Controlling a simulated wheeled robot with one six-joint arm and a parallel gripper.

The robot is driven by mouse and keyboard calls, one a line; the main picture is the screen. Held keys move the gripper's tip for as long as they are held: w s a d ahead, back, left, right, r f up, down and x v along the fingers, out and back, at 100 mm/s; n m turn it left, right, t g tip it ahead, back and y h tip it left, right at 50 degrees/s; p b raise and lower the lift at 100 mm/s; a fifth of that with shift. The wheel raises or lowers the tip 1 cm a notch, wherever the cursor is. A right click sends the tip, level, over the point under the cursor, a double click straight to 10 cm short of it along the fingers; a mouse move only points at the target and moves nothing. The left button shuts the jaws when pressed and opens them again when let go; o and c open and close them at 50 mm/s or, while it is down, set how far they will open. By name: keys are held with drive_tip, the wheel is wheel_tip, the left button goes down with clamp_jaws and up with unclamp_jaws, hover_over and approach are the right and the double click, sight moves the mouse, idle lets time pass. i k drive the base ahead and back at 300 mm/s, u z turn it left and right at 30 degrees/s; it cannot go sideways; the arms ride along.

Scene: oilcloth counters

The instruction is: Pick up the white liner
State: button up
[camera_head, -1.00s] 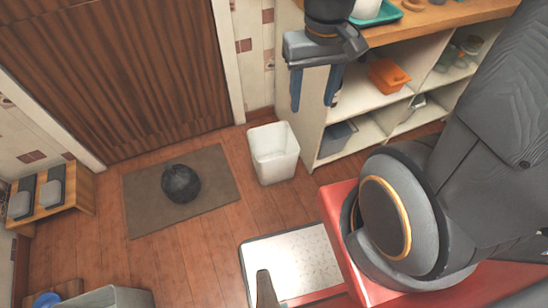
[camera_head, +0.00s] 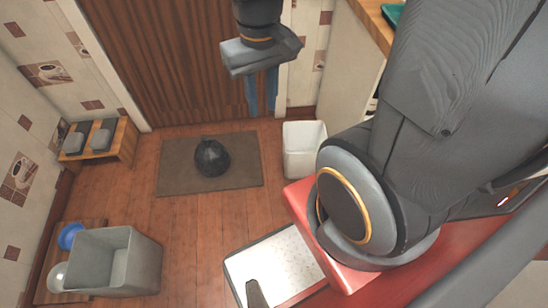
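My gripper (camera_head: 261,92) hangs in the upper middle of the head view, in front of the brown slatted door. Its two blue fingers point down with a narrow gap between them, and nothing shows between them. A small whitish rounded thing (camera_head: 57,278) lies at the lower left beside a grey bin; it may be the white liner, but I cannot tell for sure. It is far to the left of and below my gripper in the picture. A blue rounded thing (camera_head: 71,236) lies near it, partly hidden by the bin.
The open grey bin (camera_head: 140,262) stands at the lower left. A black bag (camera_head: 211,157) sits on a brown mat (camera_head: 175,175). A white bin (camera_head: 303,150) stands right of the mat. A low wooden bench (camera_head: 125,140) holds grey shoes. Floor between grey bin and mat is clear.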

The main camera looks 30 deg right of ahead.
sight(303, 140)
drive_tip(key=u, duration=0.2)
drive_tip(key=k, duration=0.7)
drive_tip(key=z, duration=1)
drive_tip(key=i, duration=0.45)
drive_tip(key=u, duration=0.15)
